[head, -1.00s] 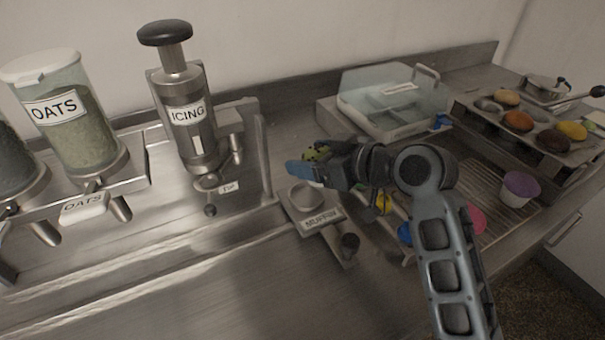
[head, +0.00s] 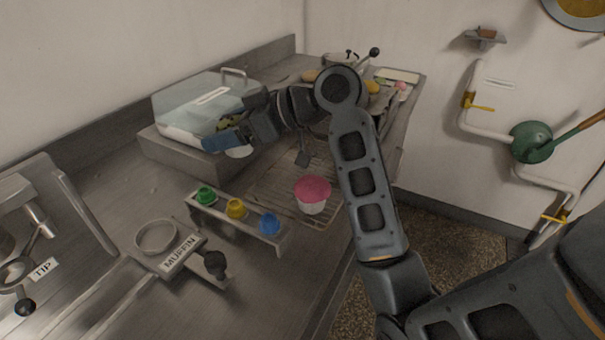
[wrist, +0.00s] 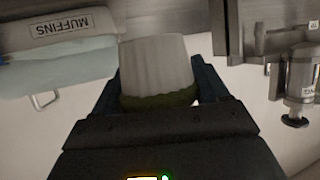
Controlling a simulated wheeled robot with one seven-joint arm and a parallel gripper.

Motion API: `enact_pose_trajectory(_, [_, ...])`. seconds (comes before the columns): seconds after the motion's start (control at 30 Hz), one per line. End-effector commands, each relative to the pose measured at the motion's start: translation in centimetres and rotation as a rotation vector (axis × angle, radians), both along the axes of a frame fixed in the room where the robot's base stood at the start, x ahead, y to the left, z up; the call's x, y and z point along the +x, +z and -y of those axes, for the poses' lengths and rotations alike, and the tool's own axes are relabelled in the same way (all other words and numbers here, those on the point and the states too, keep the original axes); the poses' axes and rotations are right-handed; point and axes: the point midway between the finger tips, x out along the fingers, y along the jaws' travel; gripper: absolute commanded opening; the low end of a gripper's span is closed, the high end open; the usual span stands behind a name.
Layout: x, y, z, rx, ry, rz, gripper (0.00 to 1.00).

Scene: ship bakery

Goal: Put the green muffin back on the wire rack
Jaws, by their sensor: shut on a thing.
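The green muffin (head: 228,123) is in my gripper (head: 238,138), its speckled green top and pale cup partly hidden by the fingers. In the wrist view the pleated white cup (wrist: 157,62) is between the two fingers (wrist: 158,88), with the dark green top at the lower edge. My gripper is shut on it and holds it in front of the lidded box, left of and beyond the wire rack (head: 268,192). A pink-topped muffin (head: 312,194) stands on the rack. My arm hides the rack's right part.
The clear-lidded box (head: 205,105), labelled MUFFINS in the wrist view (wrist: 62,27), is close behind my gripper. A holder with green (head: 205,195), yellow (head: 236,208) and blue (head: 269,223) caps borders the rack's near left. The MUFFIN ring stand (head: 157,238) is further left.

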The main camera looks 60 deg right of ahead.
Motion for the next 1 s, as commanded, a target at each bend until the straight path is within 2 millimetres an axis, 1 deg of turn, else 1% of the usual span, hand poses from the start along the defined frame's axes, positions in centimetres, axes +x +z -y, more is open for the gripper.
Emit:
enact_pose_trajectory(0.03, [-1.1, -0.4, 2.6, 0.0, -0.038, 0.001, 0.57])
enact_pose_trajectory(0.1, [-2.8, -0.5, 5.6, 0.001, -0.08, 0.0, 0.57])
enact_pose_trajectory(0.17, [-4.4, -0.5, 8.2, 0.002, -0.115, 0.0, 0.57])
enact_pose_trajectory(0.2, [-5.6, -0.5, 9.8, 0.002, -0.138, 0.001, 0.57])
enact_pose_trajectory(0.27, [-7.5, -0.5, 12.0, 0.001, -0.172, 0.001, 0.57])
enact_pose_trajectory(0.3, [-8.7, -0.5, 13.4, 0.0, -0.193, 0.002, 0.57])
enact_pose_trajectory(0.4, [-11.8, -0.5, 16.2, -0.002, -0.24, 0.003, 0.57])
enact_pose_trajectory(0.5, [-14.4, -0.5, 18.2, -0.004, -0.276, 0.004, 0.57])
enact_pose_trajectory(0.6, [-16.3, -0.4, 19.5, -0.005, -0.301, 0.005, 0.57])
enact_pose_trajectory(0.73, [-17.3, -0.4, 20.1, -0.007, -0.315, 0.005, 0.57])
enact_pose_trajectory(0.8, [-17.1, -0.8, 19.9, -0.006, -0.316, 0.004, 0.57])
enact_pose_trajectory(0.87, [-16.4, -1.4, 19.3, -0.005, -0.314, 0.003, 0.57])
enact_pose_trajectory(1.0, [-14.0, -3.1, 17.5, -0.005, -0.311, 0.002, 0.57])
